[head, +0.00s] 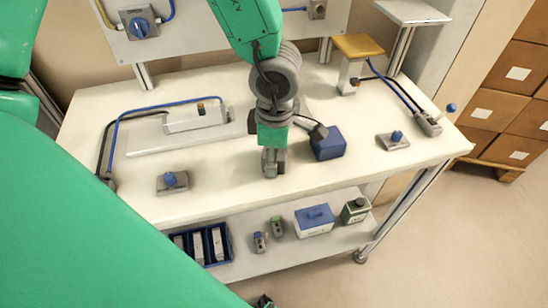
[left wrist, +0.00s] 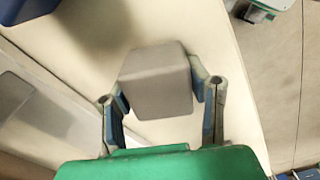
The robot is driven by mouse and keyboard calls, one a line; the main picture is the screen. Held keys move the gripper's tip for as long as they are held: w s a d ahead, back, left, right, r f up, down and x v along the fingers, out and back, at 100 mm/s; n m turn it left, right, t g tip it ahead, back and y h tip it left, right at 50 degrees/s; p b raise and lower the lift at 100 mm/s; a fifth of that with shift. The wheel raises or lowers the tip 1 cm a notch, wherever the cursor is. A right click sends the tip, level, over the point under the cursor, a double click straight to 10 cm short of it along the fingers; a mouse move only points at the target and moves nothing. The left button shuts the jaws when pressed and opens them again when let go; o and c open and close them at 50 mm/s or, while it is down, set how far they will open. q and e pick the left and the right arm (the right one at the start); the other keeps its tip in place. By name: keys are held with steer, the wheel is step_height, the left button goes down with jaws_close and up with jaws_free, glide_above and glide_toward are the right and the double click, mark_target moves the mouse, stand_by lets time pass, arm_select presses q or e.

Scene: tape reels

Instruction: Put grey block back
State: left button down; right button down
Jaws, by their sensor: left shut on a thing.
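My left gripper (head: 273,163) is low over the middle of the white table, near its front edge. In the left wrist view, the gripper (left wrist: 161,95) is shut on the grey block (left wrist: 157,82), a smooth block with rounded edges held between the two fingers. In the head view the block is hard to tell from the grey fingers, and I cannot tell whether it touches the table. My right gripper is not in view.
A dark blue box (head: 328,143) stands just right of my left gripper. A grey fixture (head: 198,118) with blue cable lies to the left. Blue-knobbed units (head: 173,182) (head: 393,141) sit either side. The lower shelf holds a blue bin (head: 229,262) and several small boxes.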

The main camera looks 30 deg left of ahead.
mark_target(280, 154)
arm_select(q)
steer(key=shift+d, duration=0.85)
steer(key=c, duration=0.9)
jaws_free()
steer(key=shift+d, duration=0.15)
steer(key=shift+o, duration=0.2)
steer(key=shift+a, duration=0.6)
steer(key=shift+a+r, duration=0.15)
steer(key=shift+r, duration=0.2)
steer(key=r+p, duration=0.1)
steer(key=r, duration=0.2)
steer(key=d+r+p, duration=0.1)
steer(key=r, duration=0.3)
steer(key=r+p, duration=0.1)
steer(key=r, duration=0.2)
steer(key=shift+d+r, duration=0.2)
steer(key=shift+r, duration=0.2)
steer(key=shift+a+r, duration=0.15)
steer(key=shift+r, duration=0.1)
steer(key=shift+a, duration=0.35)
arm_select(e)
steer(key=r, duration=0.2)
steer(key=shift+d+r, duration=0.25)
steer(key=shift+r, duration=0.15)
arm_select(q)
steer(key=shift+d+r, duration=0.1)
steer(key=shift+d, duration=0.25)
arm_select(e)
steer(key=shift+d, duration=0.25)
